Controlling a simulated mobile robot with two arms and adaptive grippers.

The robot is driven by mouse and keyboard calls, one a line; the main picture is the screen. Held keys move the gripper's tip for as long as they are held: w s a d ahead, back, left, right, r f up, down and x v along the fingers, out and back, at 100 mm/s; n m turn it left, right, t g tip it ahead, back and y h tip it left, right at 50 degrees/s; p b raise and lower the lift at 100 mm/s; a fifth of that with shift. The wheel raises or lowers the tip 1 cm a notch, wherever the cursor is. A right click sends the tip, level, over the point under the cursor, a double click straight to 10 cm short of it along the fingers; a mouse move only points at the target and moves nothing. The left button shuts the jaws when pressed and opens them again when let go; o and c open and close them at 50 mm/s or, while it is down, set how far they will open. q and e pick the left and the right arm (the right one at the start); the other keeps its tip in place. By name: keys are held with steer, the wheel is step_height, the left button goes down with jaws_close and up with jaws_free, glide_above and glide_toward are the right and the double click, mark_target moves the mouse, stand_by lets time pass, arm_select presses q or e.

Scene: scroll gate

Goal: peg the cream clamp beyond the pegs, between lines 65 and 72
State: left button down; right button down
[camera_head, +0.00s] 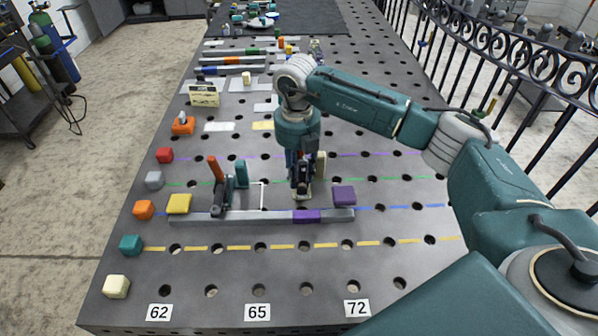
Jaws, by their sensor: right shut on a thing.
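My right gripper (302,190) points down over the dark table, shut on what appears to be the cream clamp (320,163). Cream parts show beside and below the fingers, but the gripper hides most of it. It is just behind the long grey bar (255,217) with a purple section, left of a purple block (344,195). I cannot tell whether the clamp touches the table. Number cards 62 (159,312), 65 (257,312) and 72 (357,308) lie along the front edge. My left gripper is not in view.
A dark clamp with an orange handle (216,170) stands at the bar's left part, near a white outline (262,194). Coloured blocks, including a cream one (116,287), line the left edge. More bars (232,68) lie farther back. A black railing (500,45) runs along the right.

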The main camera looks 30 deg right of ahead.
steer(key=shift+f+b, duration=0.75)
steer(key=shift+f, duration=0.35)
steer(key=c, duration=1.3)
jaws_free()
steer(key=shift+s+f, duration=0.1)
steer(key=shift+f, duration=0.05)
steer(key=shift+r, duration=0.5)
step_height(320, 180, up, 11)
steer(key=shift+a+r, duration=0.15)
